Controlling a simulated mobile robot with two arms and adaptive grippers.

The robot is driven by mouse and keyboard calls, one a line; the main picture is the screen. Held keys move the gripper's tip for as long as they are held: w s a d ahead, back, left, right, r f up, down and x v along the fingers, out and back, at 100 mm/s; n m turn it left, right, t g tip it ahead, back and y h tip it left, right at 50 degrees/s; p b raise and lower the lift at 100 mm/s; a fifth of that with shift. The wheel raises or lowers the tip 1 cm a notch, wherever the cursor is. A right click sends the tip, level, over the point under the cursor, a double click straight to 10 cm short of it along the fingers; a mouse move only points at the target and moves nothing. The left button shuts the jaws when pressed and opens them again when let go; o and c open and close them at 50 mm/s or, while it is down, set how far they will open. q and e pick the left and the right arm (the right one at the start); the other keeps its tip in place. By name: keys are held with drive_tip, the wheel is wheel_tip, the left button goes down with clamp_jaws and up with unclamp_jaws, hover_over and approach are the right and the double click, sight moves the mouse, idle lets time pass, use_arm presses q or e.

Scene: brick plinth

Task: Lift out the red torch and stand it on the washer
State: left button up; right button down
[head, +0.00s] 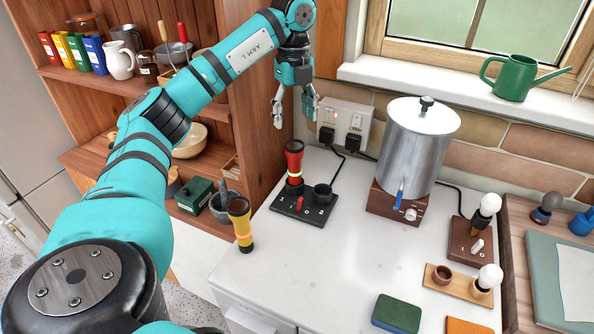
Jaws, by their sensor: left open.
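The red torch (294,160) stands upright, wide head up, in the left socket of a black two-socket dock (291,209). Its lower end is hidden in the socket. The right socket (322,194) looks empty. The dock lies on a white top (310,257) with a drawer front below, which appears to be the washer. A yellow torch (241,228) with a black head stands at the left edge of this top. My left gripper (295,116) is open and empty, fingers pointing down, above the red torch and apart from it. My right gripper is not in view.
A metal urn (411,145) on a brown base stands behind right of the dock. Lamp bulbs (485,211) on wooden bases, a green sponge (396,313) and a board (561,275) are at right. Shelves (200,116) stand at left. The white top's middle front is clear.

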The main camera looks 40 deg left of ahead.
sight(294, 144)
use_arm(q)
wheel_tip(294, 144, down, 8)
drive_tip(key=shift+f+b, duration=0.2)
drive_tip(key=shift+b, duration=0.6)
drive_tip(key=shift+s+f, duration=0.1)
drive_tip(key=shift+f, duration=0.65)
wheel_tip(294, 144, down, 4)
drive_tip(key=shift+a+f+p, duration=0.1)
drive_tip(key=shift+f+p, duration=0.1)
drive_tip(key=shift+p, duration=0.3)
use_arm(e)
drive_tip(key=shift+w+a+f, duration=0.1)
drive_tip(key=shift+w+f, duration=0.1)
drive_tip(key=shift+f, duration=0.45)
use_arm(q)
drive_tip(key=shift+c, duration=0.4)
drive_tip(key=shift+w, duration=0.2)
clamp_jaws()
